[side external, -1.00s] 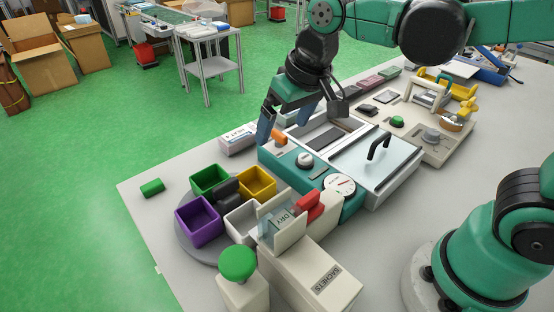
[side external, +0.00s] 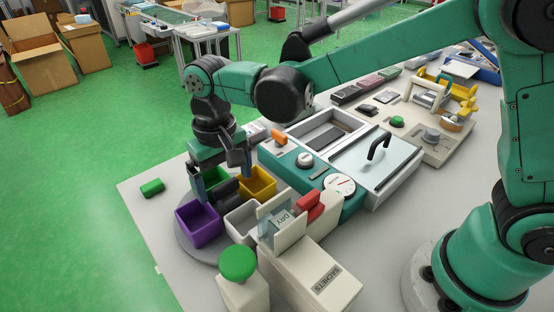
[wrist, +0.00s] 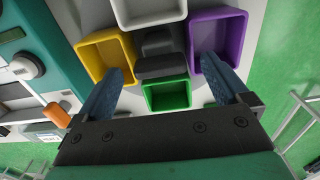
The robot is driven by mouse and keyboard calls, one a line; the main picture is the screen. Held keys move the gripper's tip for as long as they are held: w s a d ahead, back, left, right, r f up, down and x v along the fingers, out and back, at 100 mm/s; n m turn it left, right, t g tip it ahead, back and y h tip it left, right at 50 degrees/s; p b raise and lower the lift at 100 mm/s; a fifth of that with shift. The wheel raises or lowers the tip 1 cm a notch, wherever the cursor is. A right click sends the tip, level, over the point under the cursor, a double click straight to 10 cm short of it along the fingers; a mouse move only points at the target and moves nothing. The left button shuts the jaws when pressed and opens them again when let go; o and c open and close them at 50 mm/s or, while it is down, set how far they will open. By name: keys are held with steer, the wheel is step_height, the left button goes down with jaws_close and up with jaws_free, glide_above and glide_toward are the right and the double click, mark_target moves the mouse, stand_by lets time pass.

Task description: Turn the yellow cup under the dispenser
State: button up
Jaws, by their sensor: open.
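The yellow cup (side external: 257,183) is an open square bin on the round grey turntable (side external: 184,238); it also shows in the wrist view (wrist: 105,57), at left. Green (side external: 211,176), purple (side external: 199,225) and white (side external: 240,217) cups share the turntable around a dark central handle (side external: 228,190). The white cup is the one at the mouth of the cream sachet dispenser (side external: 318,272), by its DRY flap (side external: 281,221). My gripper (wrist: 160,63) is open above the turntable. Its fingers lie on either side of the handle in the wrist view, without visible contact. The green cup is partly hidden by my gripper.
A green push button (side external: 238,262) on a cream post stands in front of the turntable. A teal machine with a dial (side external: 339,186) and a black-handled lid (side external: 375,160) is to the right. A green block (side external: 152,187) lies on the open tabletop at left.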

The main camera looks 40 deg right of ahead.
steer(key=shift+f, duration=0.2)
jaws_close()
steer(key=shift+m, duration=0.3)
